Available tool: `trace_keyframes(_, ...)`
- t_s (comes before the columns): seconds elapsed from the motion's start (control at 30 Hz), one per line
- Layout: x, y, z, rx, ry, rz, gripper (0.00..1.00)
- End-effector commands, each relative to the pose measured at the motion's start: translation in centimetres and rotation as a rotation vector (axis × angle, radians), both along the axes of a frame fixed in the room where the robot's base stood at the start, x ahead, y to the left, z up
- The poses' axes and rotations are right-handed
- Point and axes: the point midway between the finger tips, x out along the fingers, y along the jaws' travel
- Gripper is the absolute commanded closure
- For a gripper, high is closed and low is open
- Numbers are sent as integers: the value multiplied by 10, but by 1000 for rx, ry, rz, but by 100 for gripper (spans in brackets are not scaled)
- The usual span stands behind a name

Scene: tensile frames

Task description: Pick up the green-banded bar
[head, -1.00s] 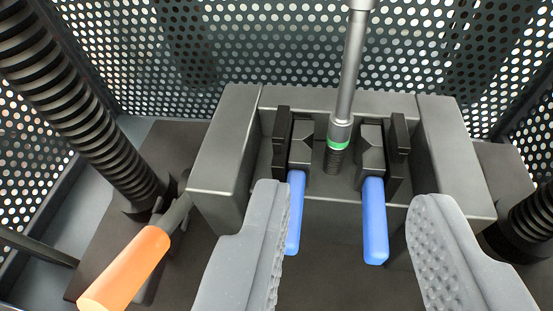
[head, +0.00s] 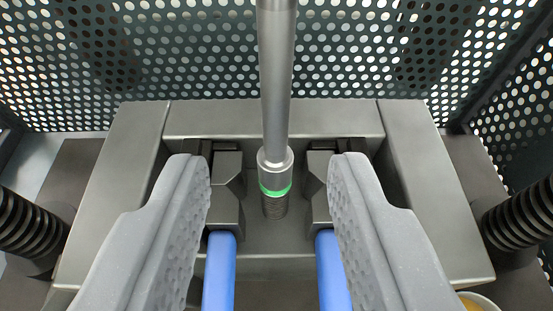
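The green-banded bar (head: 276,100) is a grey metal rod standing upright in the middle of the head view. Its green band (head: 276,190) sits just above a dark threaded lower end. That end is between the two dark jaws of the grey grip block. My gripper (head: 270,170) is open, with one grey textured finger on each side of the bar. Neither finger touches the bar, and clear gaps show on both sides. The bar's top runs out of the picture.
The grey grip block (head: 110,200) surrounds the bar's lower end. Two blue handles, one left (head: 219,270) and one right (head: 332,270), stick out from the jaws toward me. Dark ribbed columns stand at left (head: 30,225) and right (head: 520,220). A perforated screen (head: 180,60) closes the back.

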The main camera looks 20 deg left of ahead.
Motion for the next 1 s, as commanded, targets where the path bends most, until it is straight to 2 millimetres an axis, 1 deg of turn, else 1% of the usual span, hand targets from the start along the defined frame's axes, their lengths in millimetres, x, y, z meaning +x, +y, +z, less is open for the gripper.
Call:
trace_keyframes(0.2, 23, 6, -8, 0, 4, 3, 64)
trace_keyframes(0.33, 35, 10, -12, 0, 2, 3, 64)
trace_keyframes(0.43, 39, 12, -14, 1, 1, 3, 64)
trace_keyframes(0.63, 39, 12, -14, 1, 1, 3, 64)
trace_keyframes(0.67, 39, 12, -14, 1, 1, 3, 73)
trace_keyframes(0.7, 39, 12, -14, 1, 1, 3, 84)
trace_keyframes(0.77, 39, 12, -14, 1, 1, 3, 100)
trace_keyframes(1.0, 39, 12, -14, 1, 1, 3, 100)
